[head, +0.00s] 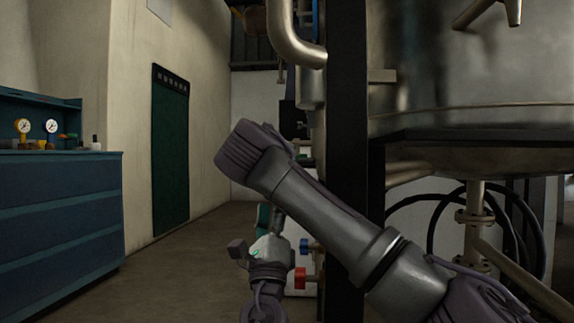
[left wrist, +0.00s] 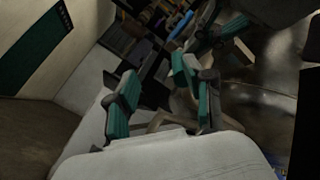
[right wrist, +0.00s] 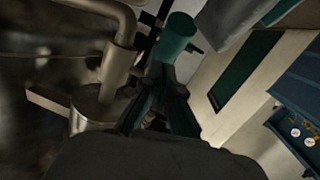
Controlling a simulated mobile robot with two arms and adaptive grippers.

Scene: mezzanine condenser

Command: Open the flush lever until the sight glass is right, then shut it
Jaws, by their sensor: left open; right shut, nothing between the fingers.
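In the left wrist view my left gripper (left wrist: 152,98) is open, its two teal fingers apart with nothing held between them. In the head view a blue handle (head: 303,246) and a red handle (head: 300,278) stand one above the other beside the black post. I cannot tell whether either is the flush lever. I cannot make out the sight glass. My right arm (head: 325,215) crosses the middle and hides part of the pipework.
A black post (head: 347,120) stands in front of a large steel tank (head: 470,75). Black hoses (head: 437,205) loop below it. The floor between is clear.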

